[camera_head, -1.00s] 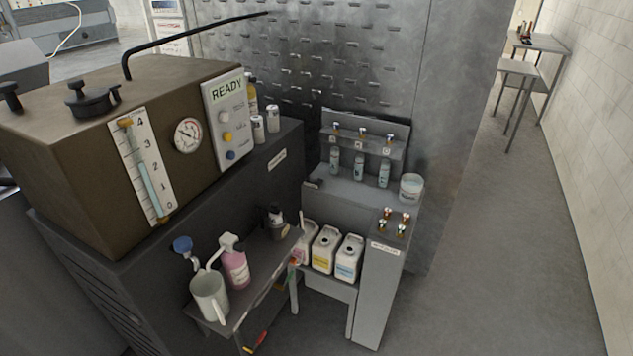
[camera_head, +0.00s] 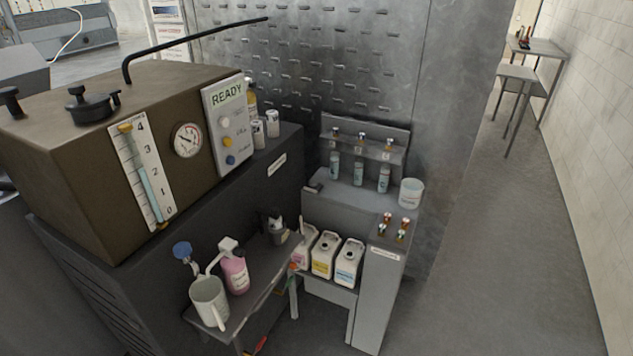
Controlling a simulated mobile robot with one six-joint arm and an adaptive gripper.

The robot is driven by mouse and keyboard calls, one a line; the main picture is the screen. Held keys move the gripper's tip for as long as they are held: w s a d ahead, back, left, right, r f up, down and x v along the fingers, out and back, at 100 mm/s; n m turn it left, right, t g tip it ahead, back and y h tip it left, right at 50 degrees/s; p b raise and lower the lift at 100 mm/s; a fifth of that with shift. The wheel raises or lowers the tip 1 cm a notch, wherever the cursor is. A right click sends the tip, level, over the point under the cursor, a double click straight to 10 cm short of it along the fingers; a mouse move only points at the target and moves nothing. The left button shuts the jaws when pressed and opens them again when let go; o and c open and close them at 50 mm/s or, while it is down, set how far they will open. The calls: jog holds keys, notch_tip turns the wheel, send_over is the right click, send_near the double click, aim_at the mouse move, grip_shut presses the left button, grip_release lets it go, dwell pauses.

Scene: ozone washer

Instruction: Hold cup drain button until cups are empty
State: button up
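My gripper is not in this view. A brown machine (camera_head: 75,165) at the left has a light control panel (camera_head: 213,135) that reads READY. Three round buttons sit on it in a column: a white button (camera_head: 225,122), a yellow button (camera_head: 227,142) and a blue button (camera_head: 230,160). Their labels are too small to read, so I cannot tell which is the cup drain button. On a grey station in the middle, three small clear vessels (camera_head: 358,174) stand in a row below a rack. I cannot tell whether these are the cups or how full they are.
A white tub (camera_head: 411,192) stands at the station's right. Three white jugs (camera_head: 323,254) stand below. The floor (camera_head: 500,260) at the right is clear.

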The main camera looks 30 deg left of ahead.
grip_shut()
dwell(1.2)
